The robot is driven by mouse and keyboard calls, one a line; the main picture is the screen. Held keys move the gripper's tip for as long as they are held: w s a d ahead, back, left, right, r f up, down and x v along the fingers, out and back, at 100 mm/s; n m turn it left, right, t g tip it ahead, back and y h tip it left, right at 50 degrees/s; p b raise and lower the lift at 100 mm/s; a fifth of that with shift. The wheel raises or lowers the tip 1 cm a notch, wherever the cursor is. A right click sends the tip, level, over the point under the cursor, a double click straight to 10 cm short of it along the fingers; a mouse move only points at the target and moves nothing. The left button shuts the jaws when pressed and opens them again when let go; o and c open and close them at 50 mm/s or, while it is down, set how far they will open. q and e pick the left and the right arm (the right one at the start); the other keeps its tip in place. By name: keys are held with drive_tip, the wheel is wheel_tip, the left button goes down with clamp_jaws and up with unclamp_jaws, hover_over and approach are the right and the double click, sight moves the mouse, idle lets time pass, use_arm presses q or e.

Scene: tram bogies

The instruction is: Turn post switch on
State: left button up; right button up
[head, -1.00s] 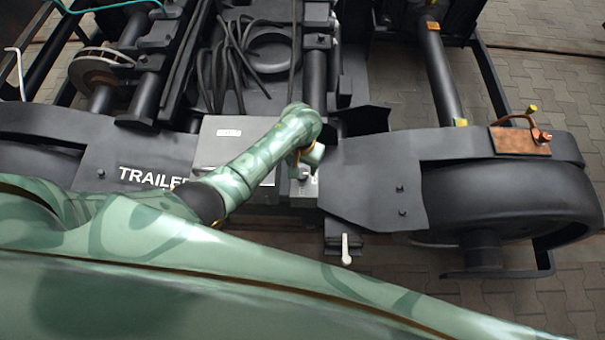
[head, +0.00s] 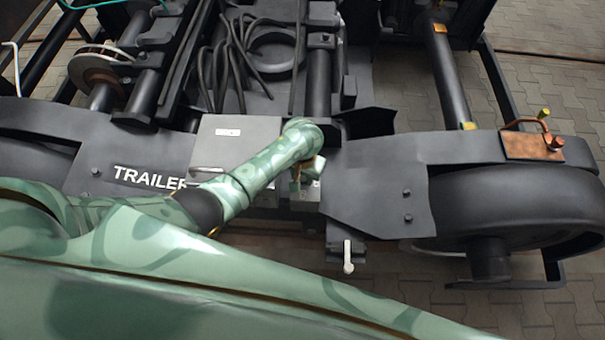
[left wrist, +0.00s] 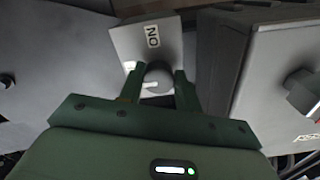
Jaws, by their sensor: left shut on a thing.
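The post switch shows in the left wrist view as a light grey box with a label reading ON, turned in the picture, and a round grey knob (left wrist: 158,76) below the label. My left gripper (left wrist: 159,88) has one finger on each side of this knob and is shut on it. In the head view my left gripper (head: 304,175) is low beside a small grey box (head: 309,193) at the bogie's front edge. My forearm partly covers this place, so the knob's pointing direction cannot be told. My right gripper is in neither view.
A larger grey box (head: 235,150) stands left of my gripper. The dark bogie frame marked TRAILER (head: 110,160), a wheel (head: 510,212) and a white-ended lever (head: 347,257) surround it. A copper-coloured bracket (head: 532,146) sits above the wheel. Paving (head: 560,90) is clear at the right.

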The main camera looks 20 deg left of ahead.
use_arm(q)
drive_tip(key=m+p, duration=0.2)
drive_tip(key=m, duration=0.1)
drive_tip(key=shift+a+r, duration=0.1)
drive_tip(key=shift+r, duration=0.05)
drive_tip(key=m, duration=0.3)
drive_tip(key=shift+p, duration=0.4)
drive_tip(key=m, duration=0.3)
drive_tip(key=shift+w+a, duration=0.1)
drive_tip(key=m, duration=0.4)
drive_tip(key=shift+w+a+p, duration=0.1)
drive_tip(key=shift+p, duration=0.3)
drive_tip(key=shift+w+f+m, duration=0.1)
drive_tip(key=shift+f+m, duration=0.1)
drive_tip(key=shift+m, duration=2.3)
drive_tip(key=o, duration=1)
drive_tip(key=shift+c, duration=0.2)
